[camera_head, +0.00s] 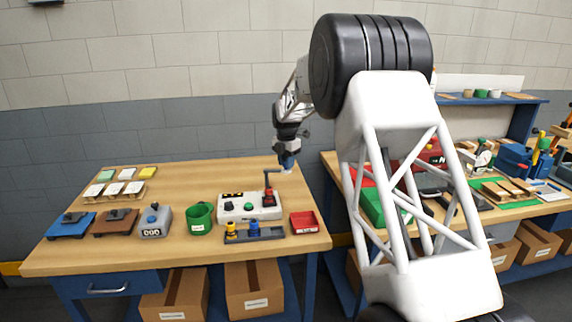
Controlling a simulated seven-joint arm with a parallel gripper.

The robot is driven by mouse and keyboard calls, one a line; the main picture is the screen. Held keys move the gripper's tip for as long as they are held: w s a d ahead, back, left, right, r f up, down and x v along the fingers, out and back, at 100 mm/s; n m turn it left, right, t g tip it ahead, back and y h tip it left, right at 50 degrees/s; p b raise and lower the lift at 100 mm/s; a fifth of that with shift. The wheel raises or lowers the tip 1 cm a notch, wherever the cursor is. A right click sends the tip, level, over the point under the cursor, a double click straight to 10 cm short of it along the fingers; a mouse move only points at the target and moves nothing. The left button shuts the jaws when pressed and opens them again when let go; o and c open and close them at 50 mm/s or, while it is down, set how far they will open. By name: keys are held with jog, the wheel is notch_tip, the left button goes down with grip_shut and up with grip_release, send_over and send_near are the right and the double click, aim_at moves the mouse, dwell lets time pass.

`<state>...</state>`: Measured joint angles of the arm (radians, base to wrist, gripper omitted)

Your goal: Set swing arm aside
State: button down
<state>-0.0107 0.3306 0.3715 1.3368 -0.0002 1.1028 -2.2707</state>
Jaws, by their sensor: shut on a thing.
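The swing arm (267,180) is a thin dark post with a short bar at its top, reaching right toward my gripper. It rises beside a red part (269,197) at the right end of a white control box (236,208). My gripper (286,168) points down at the bar's right end, above the back right of the left table. It is shut on the swing arm, though the fingers are small and the contact is hard to see.
On the left table (180,180), a green cup (200,216), a grey counter box (155,220), a dark tray (255,237) with yellow and blue pieces, and a red bin (304,222) stand near the control box. My arm hides part of the right table.

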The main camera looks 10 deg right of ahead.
jog(key=shift+w+n, duration=0.35)
jog(key=shift+n, duration=0.05)
jog(key=c, duration=0.9)
grip_release()
jog(key=shift+r, duration=0.15)
jog(key=shift+r, duration=3.75)
jog(key=shift+s+r, duration=0.1)
